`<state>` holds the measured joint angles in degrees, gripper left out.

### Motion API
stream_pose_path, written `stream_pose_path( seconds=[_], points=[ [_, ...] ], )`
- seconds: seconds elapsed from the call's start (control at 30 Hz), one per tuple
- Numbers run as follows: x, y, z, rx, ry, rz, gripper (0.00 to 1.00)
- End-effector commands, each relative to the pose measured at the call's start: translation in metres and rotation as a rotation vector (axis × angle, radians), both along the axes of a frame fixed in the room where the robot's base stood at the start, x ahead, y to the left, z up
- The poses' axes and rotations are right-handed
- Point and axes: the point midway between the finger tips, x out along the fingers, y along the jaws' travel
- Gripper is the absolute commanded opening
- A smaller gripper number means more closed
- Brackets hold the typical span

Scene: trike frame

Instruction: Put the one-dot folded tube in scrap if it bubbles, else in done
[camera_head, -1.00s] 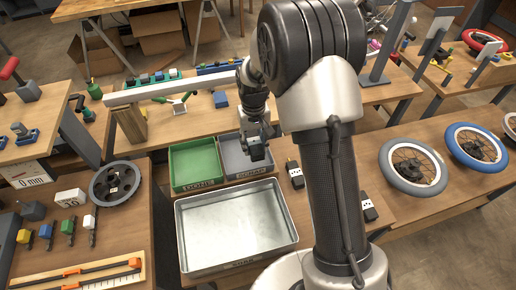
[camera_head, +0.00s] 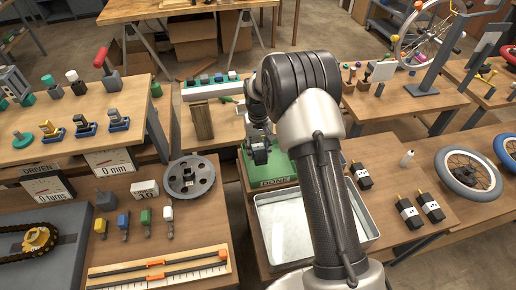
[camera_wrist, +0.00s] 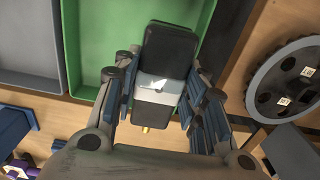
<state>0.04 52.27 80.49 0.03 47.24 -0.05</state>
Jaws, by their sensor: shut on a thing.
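My gripper (camera_head: 258,155) is shut on a dark block-like piece, which I take for the folded tube. In the wrist view the folded tube (camera_wrist: 166,50) is black with a pale grey band and a small yellow tip; its dots cannot be read. My gripper in the wrist view (camera_wrist: 163,100) has a finger on each side of it. It is held over the green tray (camera_head: 268,184), the done bin, which also shows in the wrist view (camera_wrist: 85,30). The grey scrap bin (camera_wrist: 30,45) lies beside it and is hidden by my arm in the head view.
A wide metal tray (camera_head: 262,222) stands in front of the green tray; my arm covers much of it. Several black blocks with white labels (camera_head: 408,214) lie on the right bench. A dark pulley wheel (camera_head: 190,180) is on the left bench. A wooden post (camera_head: 202,120) stands behind.

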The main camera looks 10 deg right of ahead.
Motion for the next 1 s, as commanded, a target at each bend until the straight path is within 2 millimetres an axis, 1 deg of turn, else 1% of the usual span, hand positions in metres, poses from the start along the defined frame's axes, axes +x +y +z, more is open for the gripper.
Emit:
stream_pose_path(
  seconds=[0.4, 0.5, 0.67, 1.0],
  points=[
    [0.000, 0.000, -0.046, 0.000, 0.001, 0.000, 0.07],
    [0.000, 0.000, -0.055, 0.000, 0.000, 0.000, 0.07],
    [0.000, 0.000, -0.061, 0.000, -0.001, 0.000, 0.07],
    [0.000, 0.000, -0.061, 0.000, -0.001, 0.000, 0.07]
  ],
)
